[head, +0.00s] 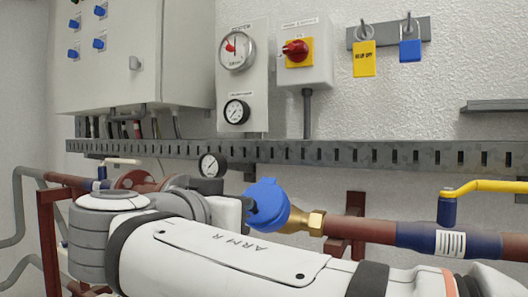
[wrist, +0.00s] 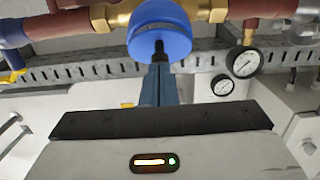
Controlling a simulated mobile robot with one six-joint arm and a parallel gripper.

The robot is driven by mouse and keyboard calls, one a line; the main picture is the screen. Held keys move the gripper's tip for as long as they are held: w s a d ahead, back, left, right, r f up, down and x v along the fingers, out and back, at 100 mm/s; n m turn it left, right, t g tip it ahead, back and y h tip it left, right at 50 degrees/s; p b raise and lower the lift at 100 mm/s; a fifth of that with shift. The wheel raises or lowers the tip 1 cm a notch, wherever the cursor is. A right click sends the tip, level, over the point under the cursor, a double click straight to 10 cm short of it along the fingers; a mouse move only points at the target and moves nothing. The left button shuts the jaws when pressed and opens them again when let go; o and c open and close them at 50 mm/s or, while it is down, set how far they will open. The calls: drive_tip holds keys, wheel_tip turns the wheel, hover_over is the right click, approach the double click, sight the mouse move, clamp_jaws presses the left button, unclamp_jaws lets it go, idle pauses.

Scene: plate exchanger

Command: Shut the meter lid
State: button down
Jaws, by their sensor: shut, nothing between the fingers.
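The blue water meter (head: 268,204) sits on the pipe in the middle of the head view, with a brass fitting on its right. Its blue round part also fills the top middle of the wrist view (wrist: 160,36). I cannot tell lid from body clearly, nor how far open the lid is. My gripper (head: 249,208) is at the meter's left side in the head view, partly behind my arm. In the wrist view my gripper (wrist: 160,50) is shut and empty, its dark tip overlapping the blue part's lower edge. I cannot tell whether they touch.
A yellow-handled valve (head: 485,187) stands on the pipe at right. A pressure gauge (head: 212,165) is left of the meter. A slotted grey cable tray (head: 350,153) runs along the wall above. A grey cabinet (head: 135,55) hangs at upper left.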

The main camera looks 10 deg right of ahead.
drive_tip(key=shift+w+d+f+b, duration=0.1)
drive_tip(key=shift+f+b, duration=0.6)
drive_tip(key=shift+b, duration=0.3)
drive_tip(key=shift+r, duration=0.1)
